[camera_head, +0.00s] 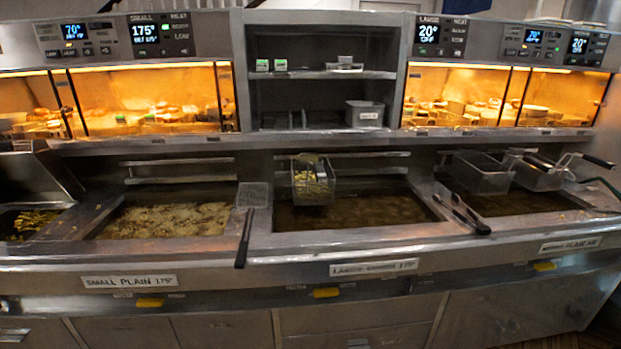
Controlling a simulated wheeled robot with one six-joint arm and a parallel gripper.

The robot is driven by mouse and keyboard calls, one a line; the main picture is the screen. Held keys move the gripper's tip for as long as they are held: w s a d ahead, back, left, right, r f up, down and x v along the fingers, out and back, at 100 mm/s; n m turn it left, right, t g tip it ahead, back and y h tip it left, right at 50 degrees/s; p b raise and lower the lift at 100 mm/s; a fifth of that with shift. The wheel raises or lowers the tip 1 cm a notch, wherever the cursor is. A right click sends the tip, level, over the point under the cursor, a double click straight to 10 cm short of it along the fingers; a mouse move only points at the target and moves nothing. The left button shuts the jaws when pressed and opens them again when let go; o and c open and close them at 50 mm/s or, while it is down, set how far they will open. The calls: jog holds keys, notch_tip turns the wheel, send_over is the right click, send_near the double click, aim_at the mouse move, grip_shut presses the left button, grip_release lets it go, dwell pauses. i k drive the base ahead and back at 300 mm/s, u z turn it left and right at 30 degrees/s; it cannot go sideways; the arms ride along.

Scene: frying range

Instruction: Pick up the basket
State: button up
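A wire basket (313,186) holding pale yellow fries hangs at the back of the middle fryer vat, by the rear rail. A greenish-tan piece shows at its top edge; I cannot tell what it is. Two more baskets are at the right vat: one (482,178) looks empty, and another (540,176) beside it has a dark handle (598,161) pointing right. The task does not say which basket is meant. My gripper is not in view.
A skimmer (250,200) with a black handle lies between the left vat (165,220) and the middle vat (360,212). Black tongs (465,214) lie between the middle and right vats. The front steel ledge (300,252) is mostly clear. Lit warming cabinets (150,100) stand behind.

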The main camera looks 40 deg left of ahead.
aim_at(313, 179)
jog(key=u, duration=0.6)
jog(key=i, duration=0.8)
jog(key=u, duration=1.35)
jog(key=k, duration=0.4)
jog(key=u, duration=1.25)
jog(key=i, duration=1.6)
jog(key=z, duration=0.5)
